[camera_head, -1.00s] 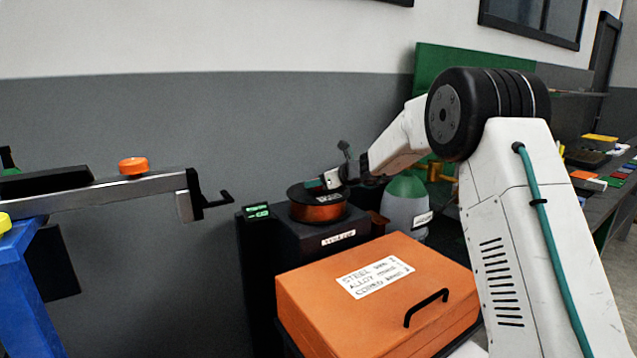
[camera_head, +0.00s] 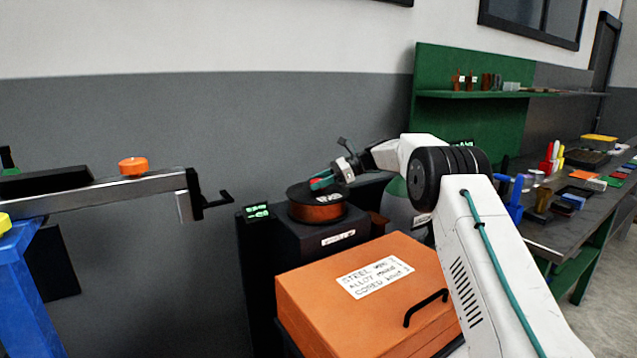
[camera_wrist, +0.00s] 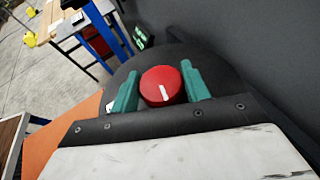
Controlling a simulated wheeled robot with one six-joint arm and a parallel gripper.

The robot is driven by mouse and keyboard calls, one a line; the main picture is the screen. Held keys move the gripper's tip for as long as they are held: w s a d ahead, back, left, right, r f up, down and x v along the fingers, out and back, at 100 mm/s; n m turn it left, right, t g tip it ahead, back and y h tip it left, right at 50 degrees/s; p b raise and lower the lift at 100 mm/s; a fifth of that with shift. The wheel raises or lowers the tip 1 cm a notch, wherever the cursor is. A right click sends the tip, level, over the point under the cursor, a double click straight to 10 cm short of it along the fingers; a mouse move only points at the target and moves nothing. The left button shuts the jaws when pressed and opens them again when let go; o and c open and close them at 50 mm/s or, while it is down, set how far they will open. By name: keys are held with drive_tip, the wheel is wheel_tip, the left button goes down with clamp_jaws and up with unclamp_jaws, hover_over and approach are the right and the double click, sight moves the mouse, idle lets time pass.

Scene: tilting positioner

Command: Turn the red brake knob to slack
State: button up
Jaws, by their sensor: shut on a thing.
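The red brake knob (camera_wrist: 161,86) is round with a white pointer line. In the wrist view the line runs nearly straight up and down, its lower end slightly right. My gripper (camera_wrist: 160,70) has teal fingers on either side of the knob and is shut on it. In the head view my gripper (camera_head: 321,184) is over the dark top of the copper wire spool (camera_head: 317,212), with a bit of red showing between its fingers. The spool sits on a dark stand (camera_head: 300,238). Any markings around the knob are too small or hidden to read.
A green-lit display (camera_head: 257,212) is left of the spool. An orange lidded box (camera_head: 330,315) stands in front. A blue stand with a metal arm (camera_head: 115,193) is at left. A green-backed workbench (camera_head: 560,235) with several items is at right.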

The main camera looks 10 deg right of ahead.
drive_tip(key=shift+f+n+g, duration=0.1)
drive_tip(key=shift+n+g, duration=0.5)
drive_tip(key=shift+g, duration=0.2)
drive_tip(key=shift+n, duration=0.3)
drive_tip(key=o, duration=1)
drive_tip(key=v, duration=0.6)
drive_tip(key=shift+w+d, duration=0.25)
drive_tip(key=shift+d, duration=0.15)
drive_tip(key=shift+s+d+r, duration=0.15)
drive_tip(key=shift+d+r, duration=0.25)
drive_tip(key=shift+d, duration=0.05)
